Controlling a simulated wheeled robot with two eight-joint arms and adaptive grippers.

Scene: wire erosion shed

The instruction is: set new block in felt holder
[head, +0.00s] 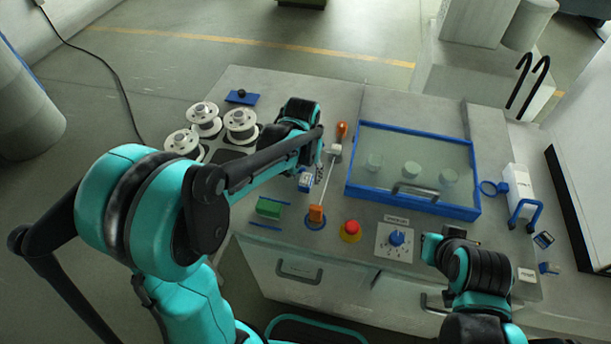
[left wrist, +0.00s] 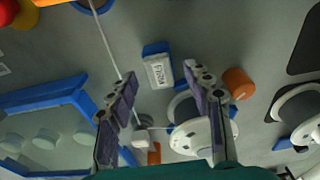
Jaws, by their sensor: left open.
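My left gripper (head: 320,160) is open and empty, above the bench's middle. In the left wrist view its two fingers (left wrist: 161,76) stand wide apart. A small blue block with a white lettered face (left wrist: 157,70) shows between and beyond the fingertips; it also shows in the head view (head: 305,181), on the bench just below the gripper. I cannot read its lettering for sure. I cannot tell which piece is the felt holder.
White spools (head: 203,113) stand at back left. A red button (head: 351,227) and blue dial (head: 396,238) sit in front.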

